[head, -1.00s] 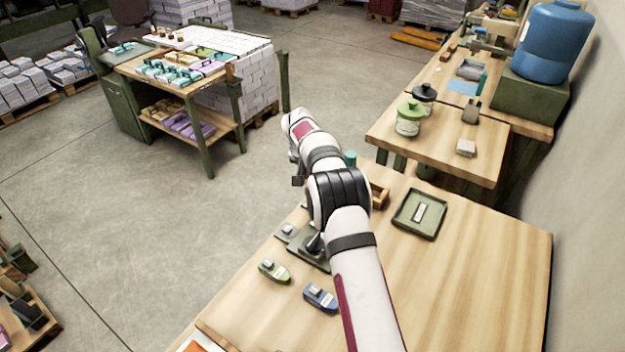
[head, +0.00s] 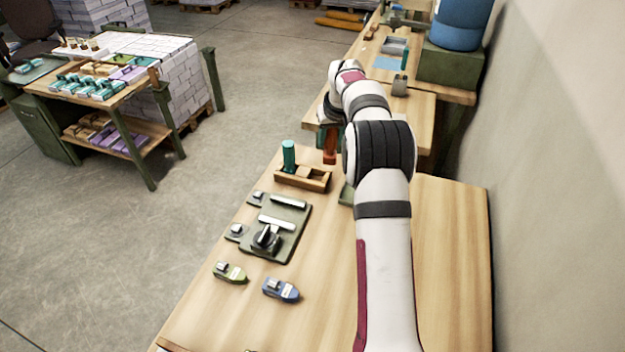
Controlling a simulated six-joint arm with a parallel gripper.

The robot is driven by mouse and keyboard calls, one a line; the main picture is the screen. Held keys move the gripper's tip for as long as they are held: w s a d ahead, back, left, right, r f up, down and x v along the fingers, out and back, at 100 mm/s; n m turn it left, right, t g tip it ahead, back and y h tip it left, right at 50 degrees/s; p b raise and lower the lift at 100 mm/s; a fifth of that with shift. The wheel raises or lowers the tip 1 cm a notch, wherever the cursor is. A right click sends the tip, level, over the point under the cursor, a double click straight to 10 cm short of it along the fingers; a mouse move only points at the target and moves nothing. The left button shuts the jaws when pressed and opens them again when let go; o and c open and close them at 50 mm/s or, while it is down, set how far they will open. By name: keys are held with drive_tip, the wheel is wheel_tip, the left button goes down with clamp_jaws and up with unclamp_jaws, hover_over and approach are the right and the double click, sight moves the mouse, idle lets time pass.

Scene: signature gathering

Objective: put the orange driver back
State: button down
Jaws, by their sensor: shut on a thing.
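The orange driver (head: 330,153) hangs about upright from my gripper (head: 328,134), which is shut on it. The orange handle shows below the jaws; the rest of it is hard to make out. A wooden holder (head: 318,185) stands on the bench at the far left edge, lower and slightly left of the driver. A teal driver (head: 289,154) stands upright in the left part of this holder. The holder's right part looks empty. My driver appears above and behind the holder's right end, apart from it.
A green fixture plate (head: 292,238) with a black knob lies nearer on the bench. A green stapler-like piece (head: 230,272) and a blue one (head: 281,290) lie in front. A green tray (head: 346,194) is mostly hidden behind my arm. The bench's right side is clear.

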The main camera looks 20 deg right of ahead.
drive_tip(key=s+d+r+n, duration=0.1)
drive_tip(key=s+d+r, duration=0.2)
drive_tip(key=d, duration=0.3)
drive_tip(key=w+a+f, duration=0.7)
drive_tip(key=w+f, duration=0.1)
drive_tip(key=f, duration=0.3)
drive_tip(key=shift+w+y, duration=0.15)
drive_tip(key=shift+y, duration=0.15)
drive_tip(key=shift+a+f, duration=0.1)
drive_tip(key=shift+f, duration=0.55)
drive_tip(key=shift+c, duration=2.2)
unclamp_jaws()
drive_tip(key=shift+r, duration=0.15)
